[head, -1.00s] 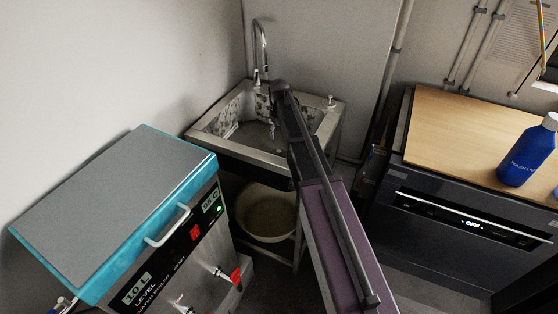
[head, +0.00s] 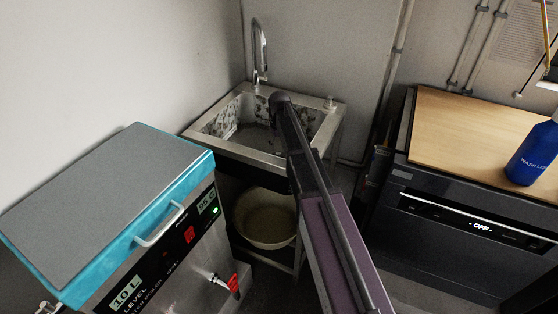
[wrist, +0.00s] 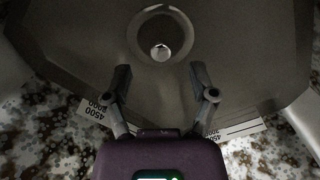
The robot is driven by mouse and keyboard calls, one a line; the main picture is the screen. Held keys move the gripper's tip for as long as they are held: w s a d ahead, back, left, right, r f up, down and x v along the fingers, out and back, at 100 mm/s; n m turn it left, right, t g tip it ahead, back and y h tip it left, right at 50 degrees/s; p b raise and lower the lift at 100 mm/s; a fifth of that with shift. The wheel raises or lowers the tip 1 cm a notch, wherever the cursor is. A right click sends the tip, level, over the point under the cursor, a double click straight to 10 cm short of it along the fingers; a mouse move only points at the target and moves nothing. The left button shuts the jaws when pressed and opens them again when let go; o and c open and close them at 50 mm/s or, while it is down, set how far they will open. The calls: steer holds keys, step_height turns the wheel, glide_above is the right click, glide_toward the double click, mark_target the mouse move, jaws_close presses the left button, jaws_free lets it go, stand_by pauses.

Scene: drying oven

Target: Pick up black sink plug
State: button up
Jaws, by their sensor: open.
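In the wrist view a round drain ring (wrist: 143,32) lies in the grey sink floor. Inside it is a dark round piece with a shiny metal knob (wrist: 160,52), which looks like the black sink plug seated in the drain. My gripper (wrist: 160,76) is open and empty, its two dark fingers spread on either side just below the knob in the picture. I cannot tell its exact height above the plug. In the head view my arm reaches over the metal sink (head: 240,152); the plug and gripper cannot be made out there.
The sink has speckled inner walls, and a tap (head: 260,50) rises behind it. A boiler with a teal-edged lid (head: 110,190) stands at the front left. A wooden worktop (head: 465,125) with a blue bottle (head: 533,155) is on the right. A bowl (head: 265,220) sits below the sink.

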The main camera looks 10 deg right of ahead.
mark_target(279, 153)
steer(key=shift+f, duration=0.15)
steer(key=shift+w+a+f+b, duration=0.1)
steer(key=shift+f+b, duration=2.35)
steer(key=shift+b, duration=0.2)
jaws_close()
